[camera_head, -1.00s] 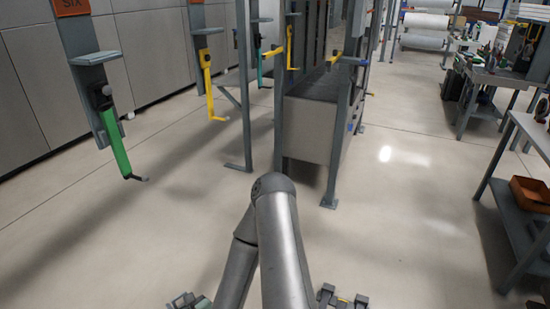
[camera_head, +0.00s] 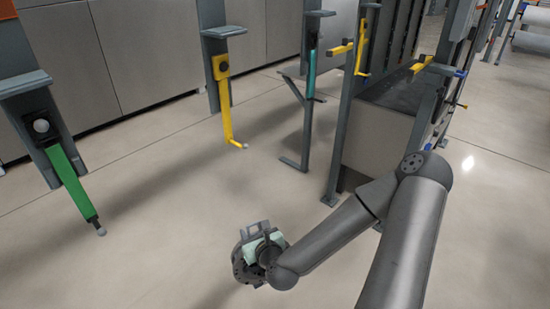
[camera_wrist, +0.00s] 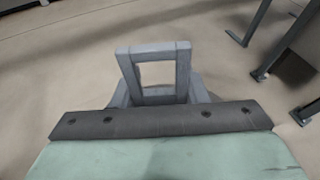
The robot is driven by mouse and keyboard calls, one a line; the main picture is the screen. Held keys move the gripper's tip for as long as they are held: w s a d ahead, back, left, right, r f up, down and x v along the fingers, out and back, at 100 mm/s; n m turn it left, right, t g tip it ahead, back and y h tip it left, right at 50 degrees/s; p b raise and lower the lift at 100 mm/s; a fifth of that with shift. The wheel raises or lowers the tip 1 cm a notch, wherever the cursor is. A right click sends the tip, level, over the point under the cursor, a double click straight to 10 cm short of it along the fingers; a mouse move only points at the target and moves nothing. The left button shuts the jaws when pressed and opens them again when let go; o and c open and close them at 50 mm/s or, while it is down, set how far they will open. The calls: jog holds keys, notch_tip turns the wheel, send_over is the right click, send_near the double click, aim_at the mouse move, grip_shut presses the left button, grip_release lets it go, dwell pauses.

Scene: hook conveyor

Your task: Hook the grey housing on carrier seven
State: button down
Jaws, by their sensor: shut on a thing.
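My gripper (camera_head: 262,244) is low in front of the hook line in the head view, above the floor. It is shut on the grey housing (camera_head: 250,232), whose squared loop points away from my wrist. In the wrist view the housing (camera_wrist: 155,50) stands beyond the dark edge of my gripper; its lower part and the fingertips are hidden. A green hook (camera_head: 72,182) hangs at left and a yellow hook (camera_head: 226,105) hangs behind my gripper, apart from it. A teal hook (camera_head: 311,72) is further right. No carrier number is readable now.
A grey post and frame (camera_head: 345,120) with a grey bin (camera_head: 380,140) stand right of the hooks, behind my arm. Another yellow hook (camera_head: 362,48) hangs by it. Grey wall panels (camera_head: 130,50) line the back. Floor (camera_head: 150,240) between the green hook and my gripper is open.

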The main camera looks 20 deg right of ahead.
jog(key=s+d+r+n+y+p, duration=0.2)
jog(key=s+r+n+y, duration=0.1)
jog(key=r, duration=1.1)
jog(key=s+d+r+n+y+p, duration=0.2)
jog(key=s+r+n+p, duration=0.1)
jog(key=r, duration=1.1)
jog(key=a+r+x, duration=0.1)
jog(key=x, duration=1)
jog(key=shift+r+b, duration=0.35)
jog(key=shift+r, duration=0.05)
